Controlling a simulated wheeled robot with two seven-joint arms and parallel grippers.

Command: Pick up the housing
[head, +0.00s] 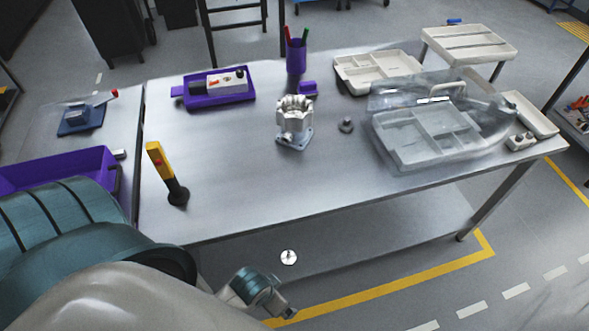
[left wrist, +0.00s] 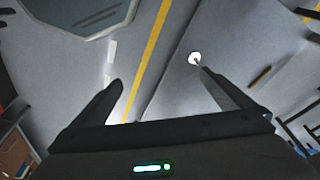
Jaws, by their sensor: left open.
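The housing (head: 293,117) is a pale metal casting with a ribbed, cup-like top and a flanged base. It stands upright on the middle of the steel table. My left gripper (head: 284,302) is low at the bottom of the head view, in front of the table and well apart from the housing. In the left wrist view my left gripper (left wrist: 160,105) has its two dark fingers spread with nothing between them. The housing does not show in that view. My right gripper is not in view.
The steel table (head: 235,190) has clear room left of the housing. A purple tray (head: 215,98), purple pen cup (head: 296,57), dark knob (head: 346,125), yellow-and-black tool (head: 161,165) and grey compartment tray (head: 405,155) under clear plastic surround it. A small white disc (head: 288,257) lies below table level.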

